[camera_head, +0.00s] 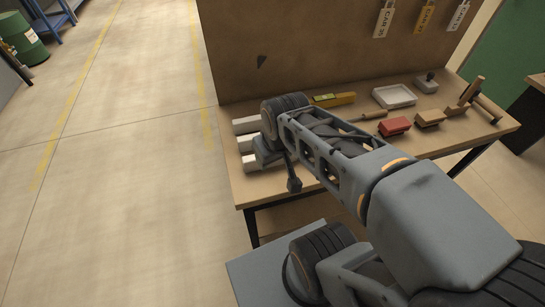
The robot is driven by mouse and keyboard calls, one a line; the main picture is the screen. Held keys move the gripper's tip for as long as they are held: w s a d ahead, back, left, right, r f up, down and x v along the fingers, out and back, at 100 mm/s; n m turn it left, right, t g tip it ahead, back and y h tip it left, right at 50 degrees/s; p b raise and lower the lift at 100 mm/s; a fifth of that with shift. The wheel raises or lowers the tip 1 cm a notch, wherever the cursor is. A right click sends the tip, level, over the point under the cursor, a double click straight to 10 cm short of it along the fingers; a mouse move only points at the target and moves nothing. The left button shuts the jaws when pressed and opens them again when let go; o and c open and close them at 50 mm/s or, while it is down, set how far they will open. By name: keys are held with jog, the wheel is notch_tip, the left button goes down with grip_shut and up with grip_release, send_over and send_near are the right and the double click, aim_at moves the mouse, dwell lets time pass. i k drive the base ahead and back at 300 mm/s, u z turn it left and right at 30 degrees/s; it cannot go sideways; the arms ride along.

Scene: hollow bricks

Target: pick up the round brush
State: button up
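I cannot clearly make out the round brush. A small slim thing with a wooden handle (374,115) lies on the workbench behind the red block, and its exact kind is too small to tell. My gripper (278,172) is at the left end of the bench, in front of the pale blocks and well left of the handled thing. My own arm partly covers it, and its finger opening cannot be made out. I see nothing clearly held in it.
The workbench (262,188) bears pale blocks (245,125) at left, a yellow level (333,99), a white tray (394,96), a red block (396,126), a tan block (430,118) and wooden tools (472,90) at right. A brown back panel (300,45) stands behind.

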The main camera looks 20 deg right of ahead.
aim_at(383, 112)
jog(key=k, duration=0.95)
jog(key=u, duration=0.95)
jog(key=i, duration=0.65)
jog(key=z, duration=2.25)
jog(key=i, duration=0.5)
jog(key=z, duration=0.05)
